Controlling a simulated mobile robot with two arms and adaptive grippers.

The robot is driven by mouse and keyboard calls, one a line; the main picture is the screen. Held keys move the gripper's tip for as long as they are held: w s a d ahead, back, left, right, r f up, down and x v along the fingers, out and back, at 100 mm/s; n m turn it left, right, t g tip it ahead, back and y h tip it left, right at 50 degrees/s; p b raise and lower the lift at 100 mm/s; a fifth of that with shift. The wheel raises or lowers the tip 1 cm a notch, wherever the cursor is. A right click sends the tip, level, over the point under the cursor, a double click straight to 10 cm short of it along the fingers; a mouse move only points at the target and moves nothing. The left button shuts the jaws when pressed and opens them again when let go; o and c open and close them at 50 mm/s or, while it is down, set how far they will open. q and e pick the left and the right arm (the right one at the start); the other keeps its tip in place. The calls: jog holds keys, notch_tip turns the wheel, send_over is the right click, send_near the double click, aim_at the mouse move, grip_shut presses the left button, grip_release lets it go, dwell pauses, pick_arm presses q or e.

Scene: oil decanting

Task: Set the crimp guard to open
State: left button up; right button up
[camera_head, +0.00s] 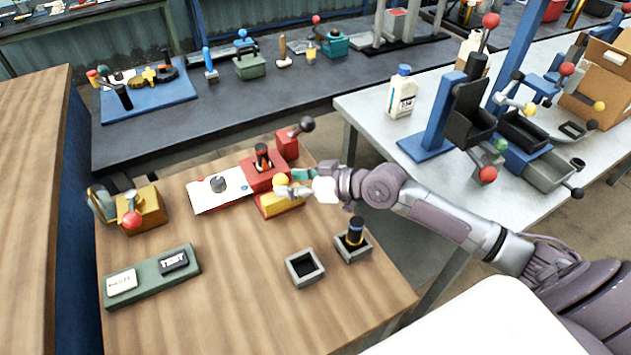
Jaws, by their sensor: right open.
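My right gripper (301,184) is open, its fingers pointing left at a yellow ball knob (281,179). The knob sits above a yellow block (280,204) with grey metal parts between. I cannot tell whether the fingers touch it. The block stands in front of a red block (264,173) with a black, red-banded lever (263,155). A white plate (218,192) with a round grey piece extends left from the red block. No label shows which part is the crimp guard, and its setting cannot be read. My left gripper is not in view.
A red block with a black ball lever (307,124) stands behind. A yellow device with a red knob (131,219) is at left, a green label tray (150,277) in front of it. Two grey square holders (305,267) stand at front right. The front middle of the wooden table is clear.

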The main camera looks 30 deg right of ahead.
jog(key=v, duration=0.9)
